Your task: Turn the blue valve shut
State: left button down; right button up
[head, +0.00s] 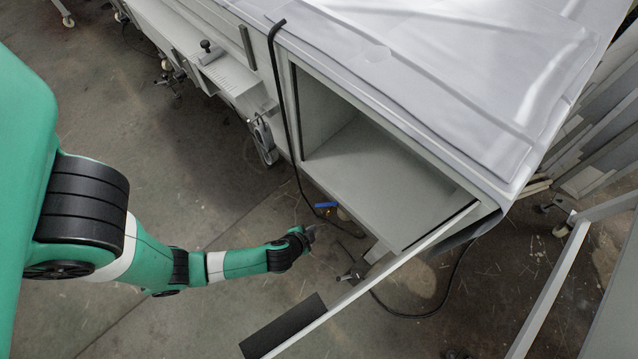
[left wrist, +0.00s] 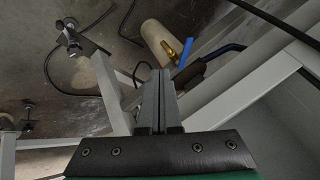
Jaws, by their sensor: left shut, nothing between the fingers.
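The blue valve handle (head: 326,205) shows low under the cabinet's front edge, small in the head view. In the left wrist view the blue handle (left wrist: 186,52) stands beside a brass fitting (left wrist: 169,50), near a pale cylinder (left wrist: 156,36). My left gripper (head: 311,231) is shut and empty, a little below and left of the handle in the head view. In the left wrist view its closed fingers (left wrist: 159,85) point toward the valve area, with the handle just right of and beyond the tips. They look apart from it. My right gripper is not in view.
The grey cabinet (head: 385,165) stands open, its door (head: 375,283) swung out over the floor right of my left arm. A black hose (head: 291,130) hangs down the cabinet front. A caster (left wrist: 70,38) and frame legs stand near the gripper.

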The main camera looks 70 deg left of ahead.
aim_at(326, 205)
pick_arm(q)
jog(key=w+a+f+b, duration=0.4)
jog(key=a+f+b, duration=0.2)
jog(key=a+f, duration=0.1)
jog(key=shift+w+a+f, duration=0.15)
jog(key=shift+w+a, duration=0.2)
jog(key=shift+w, duration=0.05)
